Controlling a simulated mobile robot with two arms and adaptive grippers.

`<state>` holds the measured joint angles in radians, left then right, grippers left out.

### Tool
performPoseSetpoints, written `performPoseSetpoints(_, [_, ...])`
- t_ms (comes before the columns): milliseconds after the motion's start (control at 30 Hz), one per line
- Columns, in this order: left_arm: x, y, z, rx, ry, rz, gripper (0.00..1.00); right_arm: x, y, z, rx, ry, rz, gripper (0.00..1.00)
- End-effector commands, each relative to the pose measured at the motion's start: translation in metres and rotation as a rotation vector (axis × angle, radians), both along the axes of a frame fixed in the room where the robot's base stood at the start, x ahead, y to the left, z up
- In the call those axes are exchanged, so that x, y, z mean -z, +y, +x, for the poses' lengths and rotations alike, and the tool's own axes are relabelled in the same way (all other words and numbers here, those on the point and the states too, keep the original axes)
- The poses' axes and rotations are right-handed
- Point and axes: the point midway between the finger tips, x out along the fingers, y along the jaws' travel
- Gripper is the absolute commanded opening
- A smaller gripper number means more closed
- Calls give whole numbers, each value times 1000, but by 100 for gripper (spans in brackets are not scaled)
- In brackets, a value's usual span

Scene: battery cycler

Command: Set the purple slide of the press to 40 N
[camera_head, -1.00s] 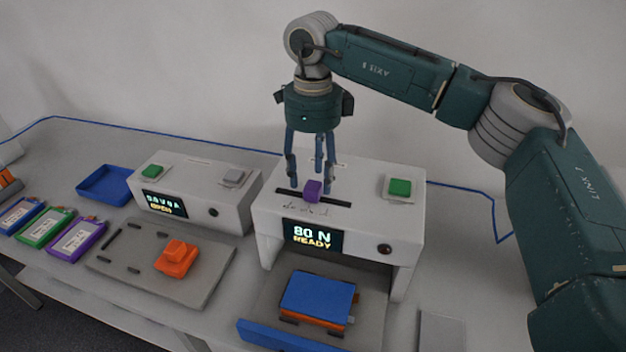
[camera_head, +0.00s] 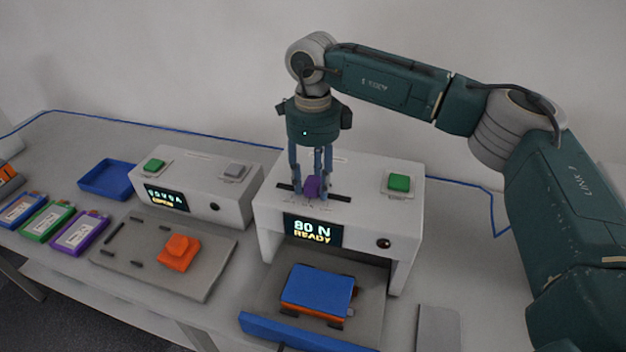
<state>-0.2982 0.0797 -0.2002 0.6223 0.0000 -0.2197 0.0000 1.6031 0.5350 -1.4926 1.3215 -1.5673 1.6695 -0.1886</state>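The press (camera_head: 262,212) is a white box whose display (camera_head: 313,231) reads "80 N READY". Its purple slide (camera_head: 312,187) sits in a dark slot on top, near the slot's middle. My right gripper (camera_head: 312,190) points straight down at the slot, with its blue fingers apart on both sides of the slide. Whether the fingers touch the slide cannot be told. The scale marks by the slot are too small to read and partly hidden by the fingers. My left gripper is not in view.
A green button (camera_head: 399,183) is on the press top, right of the slot. Below the display, a blue block (camera_head: 318,287) lies on an orange one in the press bay. A second white box (camera_head: 236,200) stands to the left. A blue tray (camera_head: 107,178) and several battery packs lie further left.

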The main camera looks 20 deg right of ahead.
Motion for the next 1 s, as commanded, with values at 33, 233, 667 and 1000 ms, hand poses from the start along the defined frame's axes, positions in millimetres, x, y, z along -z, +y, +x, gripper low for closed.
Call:
performPoseSetpoints(33, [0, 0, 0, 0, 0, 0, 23, 0, 0, 0, 0, 0, 0, 50])
performPoseSetpoints(233, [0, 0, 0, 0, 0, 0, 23, 0, 0, 0, 0, 0, 0, 50])
performPoseSetpoints(667, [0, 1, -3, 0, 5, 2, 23, -55, 1, 1, -1, -5, 2, 50])
performPoseSetpoints(1000, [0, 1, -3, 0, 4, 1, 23, -112, 0, 0, 0, -1, 0, 50])
